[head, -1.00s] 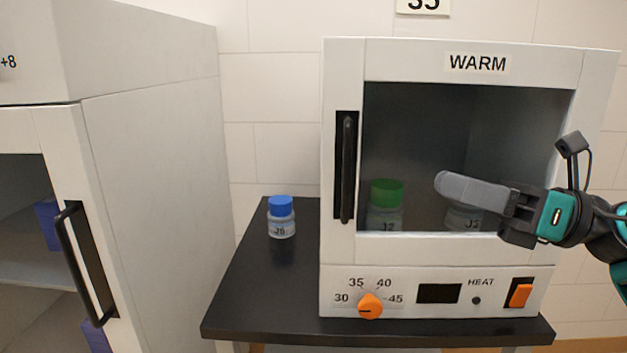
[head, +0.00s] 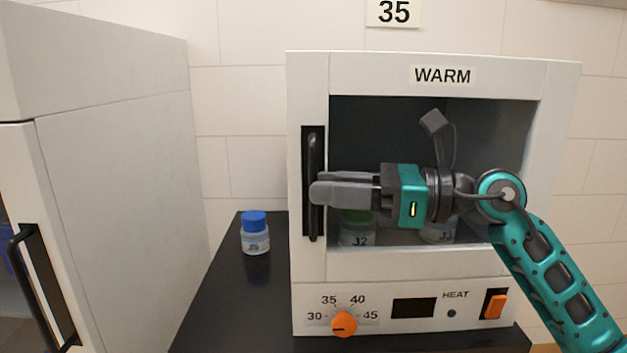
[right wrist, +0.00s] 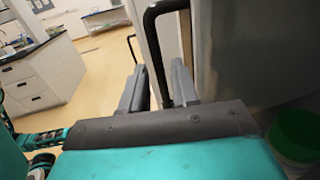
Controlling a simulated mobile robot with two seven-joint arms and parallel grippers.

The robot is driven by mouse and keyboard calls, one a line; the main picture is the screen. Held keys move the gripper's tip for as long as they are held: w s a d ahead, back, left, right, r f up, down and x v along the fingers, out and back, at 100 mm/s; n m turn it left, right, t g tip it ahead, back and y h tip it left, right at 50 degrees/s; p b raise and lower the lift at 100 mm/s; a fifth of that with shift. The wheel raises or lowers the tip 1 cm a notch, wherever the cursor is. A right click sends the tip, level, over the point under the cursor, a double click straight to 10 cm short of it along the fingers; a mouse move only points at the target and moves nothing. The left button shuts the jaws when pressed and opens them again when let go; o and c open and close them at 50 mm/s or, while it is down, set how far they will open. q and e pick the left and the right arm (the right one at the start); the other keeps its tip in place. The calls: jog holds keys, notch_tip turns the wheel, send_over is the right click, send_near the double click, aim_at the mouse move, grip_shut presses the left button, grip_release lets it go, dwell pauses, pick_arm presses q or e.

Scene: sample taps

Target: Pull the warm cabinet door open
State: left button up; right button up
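The warm cabinet (head: 560,150) stands on a black bench top, with a "WARM" label above its dark window. Its door (head: 420,263) is shut and has a black vertical bar handle (head: 313,150) on its left side. My right gripper (head: 318,185) reaches across the window from the right, its grey fingertips at the handle's middle. In the right wrist view the handle bar (right wrist: 152,35) passes between the two fingers, which stand apart and look open around it. Whether either finger touches the bar is hard to tell. My left gripper is in neither view.
A blue-capped jar (head: 255,238) stands on the bench (head: 215,300) left of the cabinet. A green-capped jar (head: 357,238) and another jar show behind the door window. A grey-white cabinet (head: 120,170) with a black handle (head: 35,280) stands at left. Orange dial (head: 343,324) below.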

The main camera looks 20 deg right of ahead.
jog(key=shift+x, duration=1.4)
jog(key=shift+c, duration=0.2)
grip_shut()
